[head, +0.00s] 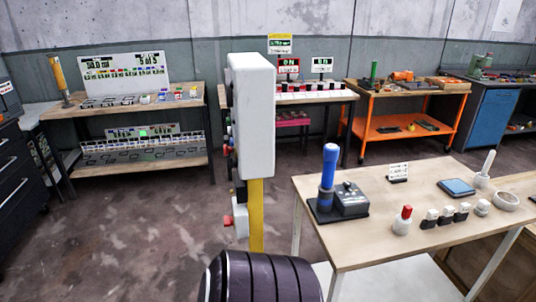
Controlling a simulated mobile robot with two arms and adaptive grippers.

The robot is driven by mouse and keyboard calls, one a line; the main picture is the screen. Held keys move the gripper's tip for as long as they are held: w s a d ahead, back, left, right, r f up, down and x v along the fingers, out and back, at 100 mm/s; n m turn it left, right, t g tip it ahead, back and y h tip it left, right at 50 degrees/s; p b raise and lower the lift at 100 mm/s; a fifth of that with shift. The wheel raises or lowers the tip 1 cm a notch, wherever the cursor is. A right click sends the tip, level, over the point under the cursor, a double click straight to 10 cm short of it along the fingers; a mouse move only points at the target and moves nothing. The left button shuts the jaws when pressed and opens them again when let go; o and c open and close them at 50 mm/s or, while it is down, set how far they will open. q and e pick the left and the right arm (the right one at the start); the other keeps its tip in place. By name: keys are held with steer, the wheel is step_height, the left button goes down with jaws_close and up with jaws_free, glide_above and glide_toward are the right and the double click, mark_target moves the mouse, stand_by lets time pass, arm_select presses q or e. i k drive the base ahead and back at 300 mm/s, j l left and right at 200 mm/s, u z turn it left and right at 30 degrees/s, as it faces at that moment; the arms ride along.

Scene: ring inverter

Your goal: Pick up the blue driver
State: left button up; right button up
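The blue driver (330,168) stands upright on the near right wooden table (380,225). Its blue handle points up and its lower end is in a black stand (322,212). The stand has a dark grey box (351,198) with small knobs beside the driver. Neither of my grippers shows in the head view, and nothing is seen touching the driver.
A white cabinet (252,115) on a yellow post (256,215) rises left of the table. A dark ribbed cylinder (262,280) is in front of it. A red-topped bottle (403,220) and several small jars stand right of the driver. Open floor (120,235) lies left.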

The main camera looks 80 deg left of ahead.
mark_target(331, 154)
steer(key=u, duration=2.05)
steer(key=k+j+u, duration=0.1)
steer(key=u, duration=0.35)
steer(key=j, duration=0.1)
